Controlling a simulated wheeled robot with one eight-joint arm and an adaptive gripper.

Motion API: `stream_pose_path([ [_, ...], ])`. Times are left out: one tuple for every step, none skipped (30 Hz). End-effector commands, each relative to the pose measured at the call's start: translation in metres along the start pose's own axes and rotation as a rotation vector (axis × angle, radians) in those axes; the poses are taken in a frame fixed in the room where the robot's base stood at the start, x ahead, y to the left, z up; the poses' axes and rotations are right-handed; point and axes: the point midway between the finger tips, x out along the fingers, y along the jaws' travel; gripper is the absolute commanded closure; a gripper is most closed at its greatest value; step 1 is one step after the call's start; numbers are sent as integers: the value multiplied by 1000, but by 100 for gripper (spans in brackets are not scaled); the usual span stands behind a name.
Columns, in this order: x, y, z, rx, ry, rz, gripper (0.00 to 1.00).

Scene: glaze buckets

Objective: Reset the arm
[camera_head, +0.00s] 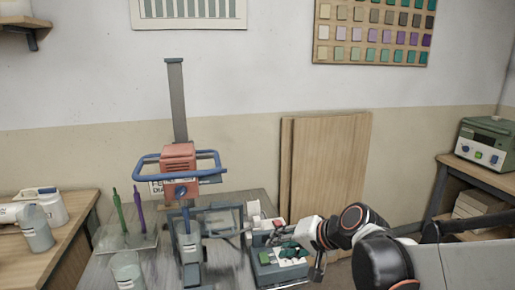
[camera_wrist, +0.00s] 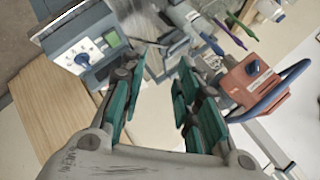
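My arm reaches in from the right in the head view. My gripper (camera_head: 284,243) is over the right side of the grey table, close above a grey control box (camera_head: 268,274); whether they touch is unclear. In the wrist view my gripper (camera_wrist: 160,75) has its teal-padded fingers spread apart, with nothing held between them. The control box, with a blue dial and green button, shows at the upper left of the wrist view (camera_wrist: 88,50).
A mixer with an orange-red head (camera_head: 179,158) and blue handle frame (camera_head: 148,172) stands left of my gripper. Bottles, green and purple tools (camera_head: 119,210) and a bucket (camera_head: 127,270) are farther left. A wooden board (camera_head: 325,170) leans on the wall behind. A green device (camera_head: 487,142) sits right.

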Motion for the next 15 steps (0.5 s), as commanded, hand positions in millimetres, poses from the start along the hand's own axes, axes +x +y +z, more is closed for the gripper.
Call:
stream_pose_path([
  [-14, 3, 7, -27, 6, 33, 70],
  [-21, 5, 10, -44, 10, 53, 70],
  [-31, 9, 14, -67, 14, 80, 70],
  [-38, 11, 17, -85, 18, 101, 70],
  [-46, 14, 21, -103, 21, 122, 70],
  [-55, 18, 25, -127, 26, 149, 70],
  [-62, 21, 29, -144, 29, 169, 70],
  [-69, 24, 33, -161, 32, 189, 70],
  [-79, 29, 37, -184, 36, 216, 70],
  [-86, 32, 41, -202, 39, 237, 70],
  [-93, 36, 45, -220, 42, 258, 70],
  [-102, 41, 50, -244, 45, 285, 70],
  [-109, 45, 54, -262, 48, 306, 70],
  [-116, 49, 58, -279, 50, 326, 70],
  [-124, 55, 63, -302, 53, 353, 70],
])
